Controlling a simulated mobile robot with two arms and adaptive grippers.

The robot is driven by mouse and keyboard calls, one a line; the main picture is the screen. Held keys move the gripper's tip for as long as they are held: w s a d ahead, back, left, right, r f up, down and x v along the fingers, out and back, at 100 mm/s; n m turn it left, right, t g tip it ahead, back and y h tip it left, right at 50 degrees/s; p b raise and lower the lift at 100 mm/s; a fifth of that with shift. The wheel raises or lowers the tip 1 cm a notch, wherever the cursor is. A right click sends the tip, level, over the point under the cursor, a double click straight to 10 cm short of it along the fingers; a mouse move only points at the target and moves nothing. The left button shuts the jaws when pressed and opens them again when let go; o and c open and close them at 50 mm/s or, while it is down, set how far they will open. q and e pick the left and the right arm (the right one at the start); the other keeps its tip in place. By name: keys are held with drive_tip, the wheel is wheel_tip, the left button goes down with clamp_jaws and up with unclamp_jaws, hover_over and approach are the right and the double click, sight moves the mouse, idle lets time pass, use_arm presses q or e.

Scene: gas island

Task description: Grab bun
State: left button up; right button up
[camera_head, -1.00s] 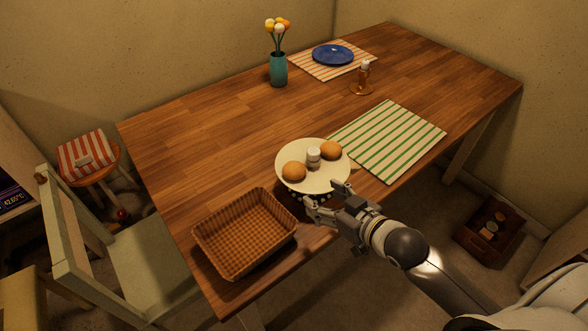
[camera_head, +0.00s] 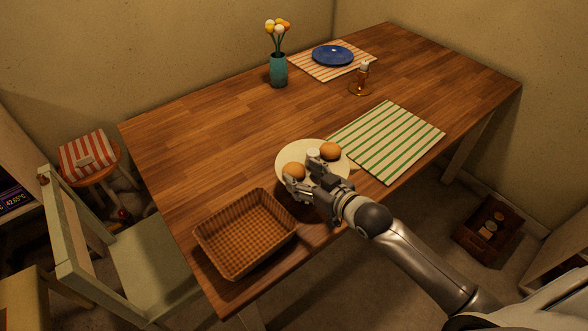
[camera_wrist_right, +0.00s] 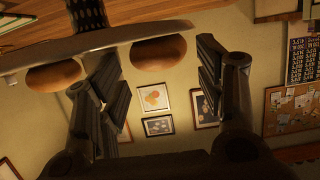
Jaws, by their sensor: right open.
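Two round brown buns sit on a raised cream plate (camera_head: 284,153) near the table's front edge. The left bun (camera_head: 294,170) is close to the fingers of my right gripper (camera_head: 303,174), which is open at the plate's near rim. In the upside-down right wrist view, one bun (camera_wrist_right: 158,52) appears between the spread fingers of my right gripper (camera_wrist_right: 158,82), beyond their tips or level with them; I cannot tell which. The right bun (camera_head: 330,151) lies farther back on the plate. My left gripper is not in view.
A small whitish jar (camera_head: 313,153) stands between the buns, partly hidden by the gripper. A wicker basket (camera_head: 246,235) is at the front left. A green-striped mat (camera_head: 388,140) lies to the right. A vase (camera_head: 278,70) and candle holder (camera_head: 360,83) stand farther back.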

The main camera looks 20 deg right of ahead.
sight(296, 170)
drive_tip(key=shift+x, duration=1.2)
drive_tip(key=shift+f, duration=0.1)
